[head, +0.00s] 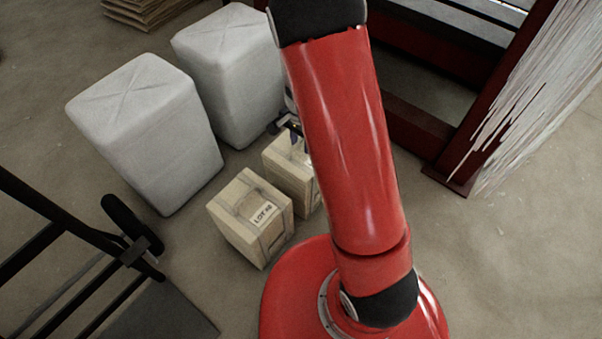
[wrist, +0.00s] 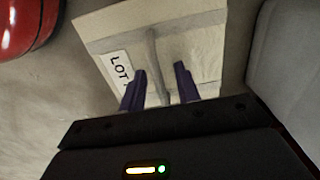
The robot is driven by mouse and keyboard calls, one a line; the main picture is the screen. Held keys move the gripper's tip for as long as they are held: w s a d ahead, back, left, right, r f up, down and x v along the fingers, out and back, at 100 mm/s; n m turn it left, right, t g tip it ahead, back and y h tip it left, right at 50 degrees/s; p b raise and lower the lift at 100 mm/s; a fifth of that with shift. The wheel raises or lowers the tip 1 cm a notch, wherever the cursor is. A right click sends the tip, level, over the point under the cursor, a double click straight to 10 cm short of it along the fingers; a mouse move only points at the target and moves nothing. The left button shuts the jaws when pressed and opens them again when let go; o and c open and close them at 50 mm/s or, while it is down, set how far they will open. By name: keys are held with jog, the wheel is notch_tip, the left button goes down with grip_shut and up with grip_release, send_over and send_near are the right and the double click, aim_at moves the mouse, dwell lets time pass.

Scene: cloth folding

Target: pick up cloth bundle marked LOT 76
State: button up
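A beige cloth bundle (wrist: 185,50) with a strap (wrist: 152,45) lies below my gripper in the wrist view. Its white label (wrist: 118,68) reads "LOT 7", with the rest hidden behind a finger. My gripper (wrist: 161,72) is open and empty, its two dark purple fingers apart on either side of the strap. I cannot tell whether the fingertips touch the bundle. In the head view this bundle (head: 283,165) is partly hidden by my red arm. Beside it, nearer, stands another beige bundle (head: 235,222), its label seeming to read "LOT 48".
Two large white wrapped bales (head: 150,130) stand left of and behind the bundles. A dark cart frame (head: 70,235) is at lower left. A red frame (head: 490,110) with hanging white strands (head: 545,95) stands at right. Open floor (head: 500,265) lies at lower right.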

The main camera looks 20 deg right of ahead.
grip_shut()
jog(key=shift+r, duration=0.15)
dwell(1.2)
